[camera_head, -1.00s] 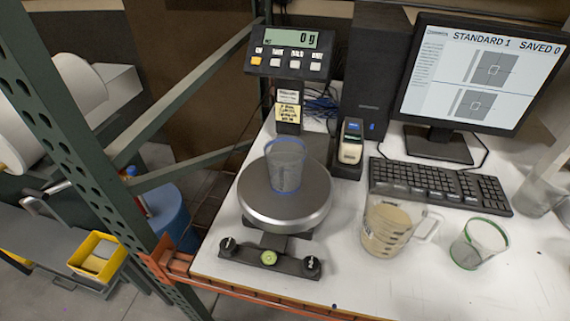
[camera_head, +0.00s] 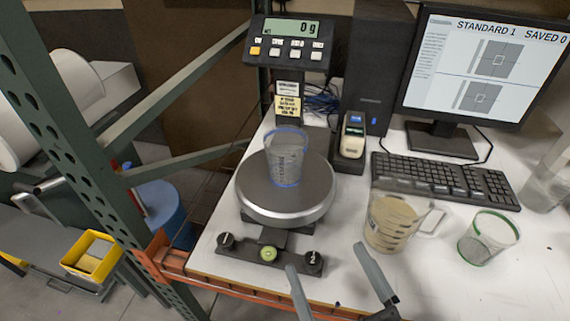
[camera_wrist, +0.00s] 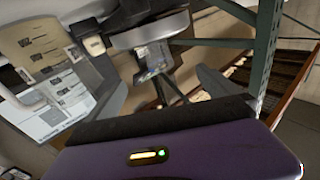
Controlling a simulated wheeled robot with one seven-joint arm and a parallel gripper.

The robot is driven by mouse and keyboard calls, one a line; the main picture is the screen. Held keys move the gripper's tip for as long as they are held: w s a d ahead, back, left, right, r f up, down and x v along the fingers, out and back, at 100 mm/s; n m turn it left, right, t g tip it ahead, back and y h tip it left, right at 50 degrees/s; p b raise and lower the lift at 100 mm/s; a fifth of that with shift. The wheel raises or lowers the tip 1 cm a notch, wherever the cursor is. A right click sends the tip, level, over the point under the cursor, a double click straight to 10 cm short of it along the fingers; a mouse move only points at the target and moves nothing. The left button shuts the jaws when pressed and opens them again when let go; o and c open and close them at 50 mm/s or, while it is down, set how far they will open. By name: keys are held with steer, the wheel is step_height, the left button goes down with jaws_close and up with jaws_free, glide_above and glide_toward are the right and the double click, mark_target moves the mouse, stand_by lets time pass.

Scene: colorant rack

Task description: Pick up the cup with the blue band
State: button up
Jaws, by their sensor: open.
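The clear cup with the blue band (camera_head: 287,160) stands upright on the round metal pan of the scale (camera_head: 262,200). Blue lines show at its rim and near its base. My gripper (camera_head: 326,258) is at the bottom of the head view, its two fingers apart with nothing between them. It is nearer the camera than the cup, below and to the right of it in the picture, and not touching it. I cannot make out the cup in the wrist view, which is tilted.
The scale display (camera_head: 292,27) reads 0 g. A beige-filled measuring jug (camera_head: 392,222) and a green-banded cup (camera_head: 487,237) stand to the right. A keyboard (camera_head: 445,182), monitor (camera_head: 480,75) and small handheld device (camera_head: 352,137) are behind. A green rack post (camera_head: 75,160) rises at left.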

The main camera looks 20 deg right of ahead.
steer(key=h+b, duration=0.1)
steer(key=b, duration=0.2)
glide_toward(283, 142)
steer(key=shift+n+t, duration=0.3)
steer(key=a+r, duration=0.1)
steer(key=s+a+r, duration=0.1)
steer(key=a+r, duration=0.2)
steer(key=shift+s, duration=0.25)
steer(key=shift+w+f+h, duration=0.2)
steer(key=shift+w+h, duration=0.15)
steer(key=shift+h, duration=0.15)
steer(key=shift+s+d+f+m+g+h, duration=0.1)
steer(key=shift+d+f+m+g+h, duration=0.15)
steer(key=shift+d+f+m+g, duration=0.25)
steer(key=shift+d+f+m+g+h, duration=0.1)
steer(key=shift+f+m+g+h, duration=0.25)
steer(key=shift+f, duration=0.35)
steer(key=shift+d+f+g, duration=0.2)
steer(key=shift+d+g, duration=0.05)
steer(key=x, duration=0.2)
steer(key=p+x, duration=0.1)
steer(key=x, duration=0.1)
steer(key=p+x, duration=0.1)
steer(key=x, duration=0.1)
steer(key=shift+w+d+r, duration=0.15)
steer(key=shift+w+d, duration=0.15)
steer(key=shift+d, duration=0.1)
steer(key=shift+w+d, duration=0.1)
steer(key=shift+w, duration=0.4)
steer(key=c, duration=1.5)
